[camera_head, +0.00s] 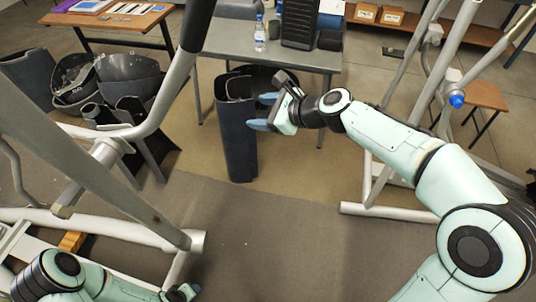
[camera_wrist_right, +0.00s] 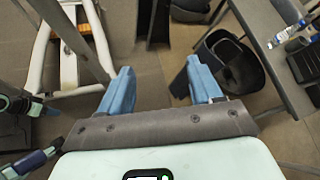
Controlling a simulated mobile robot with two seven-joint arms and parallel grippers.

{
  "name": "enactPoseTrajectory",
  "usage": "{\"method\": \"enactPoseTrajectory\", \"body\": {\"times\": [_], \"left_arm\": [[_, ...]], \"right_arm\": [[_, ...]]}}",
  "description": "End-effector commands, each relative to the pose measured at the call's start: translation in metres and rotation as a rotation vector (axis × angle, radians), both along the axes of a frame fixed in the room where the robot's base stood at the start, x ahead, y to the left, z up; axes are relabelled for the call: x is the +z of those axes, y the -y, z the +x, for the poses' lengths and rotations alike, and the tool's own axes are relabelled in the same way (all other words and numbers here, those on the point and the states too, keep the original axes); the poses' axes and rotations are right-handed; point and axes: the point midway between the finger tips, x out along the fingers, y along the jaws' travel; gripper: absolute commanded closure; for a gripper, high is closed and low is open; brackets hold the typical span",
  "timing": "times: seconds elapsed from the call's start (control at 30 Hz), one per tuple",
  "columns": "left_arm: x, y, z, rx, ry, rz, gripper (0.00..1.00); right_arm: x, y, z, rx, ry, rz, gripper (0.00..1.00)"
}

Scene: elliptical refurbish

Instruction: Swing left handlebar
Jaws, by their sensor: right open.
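An elliptical machine stands at the left of the head view. Its handlebar (camera_head: 178,82) is a grey curved tube with a black upper grip (camera_head: 197,22) that runs out of the top of the picture. My right gripper (camera_head: 261,112) is open and empty, with blue fingers pointing left. It is to the right of the handlebar and apart from it. In the right wrist view the two fingers (camera_wrist_right: 158,80) are spread with nothing between them. My left gripper (camera_head: 183,292) shows only in part at the bottom edge, low beside the machine's frame, and its jaws are unclear.
A grey table (camera_head: 270,47) with a water bottle (camera_head: 260,34) stands behind my right gripper. A dark bin (camera_head: 237,140) is just below the gripper. Another grey machine frame (camera_head: 450,50) stands at the right. The carpet (camera_head: 270,235) in front is clear.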

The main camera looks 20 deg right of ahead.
Motion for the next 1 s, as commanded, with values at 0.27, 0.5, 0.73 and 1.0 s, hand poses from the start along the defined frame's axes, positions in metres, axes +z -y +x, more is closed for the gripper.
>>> {"method": "enactPoseTrajectory", "body": {"times": [0.27, 0.5, 0.73, 1.0], "left_arm": [[-0.001, 0.0, -0.001, 0.0, -0.001, 0.0, 0.48], [-0.002, 0.0, -0.001, 0.0, -0.001, 0.0, 0.48], [-0.002, 0.0, -0.001, 0.0, -0.001, 0.0, 0.48], [-0.003, 0.0, -0.001, 0.0, -0.001, 0.0, 0.48]], "right_arm": [[-0.057, 0.003, 0.004, 0.037, -0.035, -0.118, 0.36], [-0.106, 0.006, 0.002, 0.083, -0.063, -0.224, 0.36], [-0.146, 0.009, -0.002, 0.132, -0.085, -0.309, 0.36], [-0.169, 0.01, -0.006, 0.165, -0.095, -0.361, 0.36]]}}
